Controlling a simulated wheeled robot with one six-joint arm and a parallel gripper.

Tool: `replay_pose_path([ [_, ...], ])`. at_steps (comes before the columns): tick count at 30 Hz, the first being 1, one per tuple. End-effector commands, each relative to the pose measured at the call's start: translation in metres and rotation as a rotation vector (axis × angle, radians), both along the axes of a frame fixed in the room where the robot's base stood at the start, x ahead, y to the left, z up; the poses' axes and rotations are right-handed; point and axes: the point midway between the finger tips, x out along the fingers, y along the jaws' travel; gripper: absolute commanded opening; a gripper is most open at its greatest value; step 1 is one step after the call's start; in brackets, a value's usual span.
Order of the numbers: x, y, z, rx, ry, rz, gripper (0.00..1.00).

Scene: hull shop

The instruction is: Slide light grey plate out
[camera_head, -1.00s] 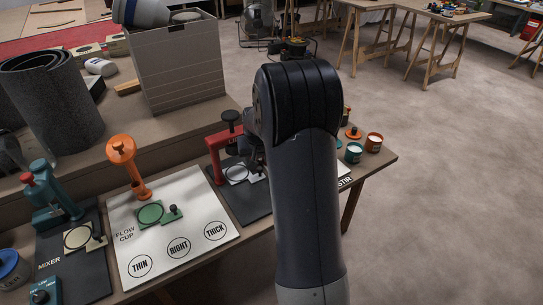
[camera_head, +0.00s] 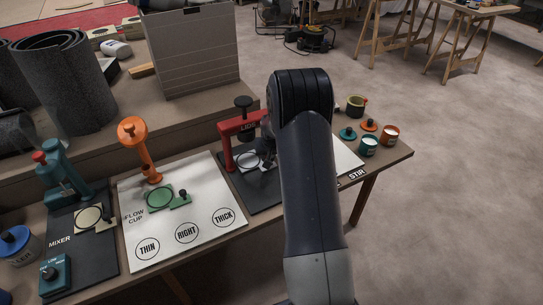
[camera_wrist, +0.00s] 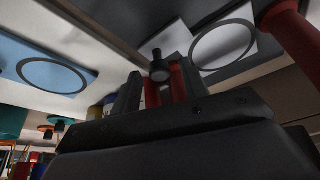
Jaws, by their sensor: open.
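The light grey plate (camera_head: 248,160) with a dark ring sits at the foot of a red press (camera_head: 226,146) on a black mat. It also shows in the wrist view at upper right (camera_wrist: 222,46), beside a red post. A black knob (camera_wrist: 159,66) shows at the plate's edge, in line with the gap between my fingers. My gripper (camera_wrist: 160,92) is open, its two dark fingers on either side of the knob's line of sight. I cannot tell whether they touch it. In the head view my arm hides most of the gripper and the plate's right side.
Left of the press lie a white flow cup mat (camera_head: 200,250) with a green plate (camera_head: 160,198) and orange stand, then a teal mixer with a cream plate. Right of my arm stand small cups (camera_head: 369,146) near the bench edge. A grey panelled box (camera_head: 190,55) stands behind.

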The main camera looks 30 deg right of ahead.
Motion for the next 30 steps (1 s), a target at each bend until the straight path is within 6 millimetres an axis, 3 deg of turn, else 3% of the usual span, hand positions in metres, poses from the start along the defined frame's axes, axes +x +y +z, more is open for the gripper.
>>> replay_pose_path([
  [8, 0.0008, -0.0004, -0.0015, 0.000, -0.001, 0.000, 0.42],
  [24, 0.0007, -0.0003, -0.0013, 0.000, -0.001, 0.000, 0.00],
  [30, 0.0007, -0.0003, -0.0013, 0.000, 0.000, 0.000, 0.00],
])
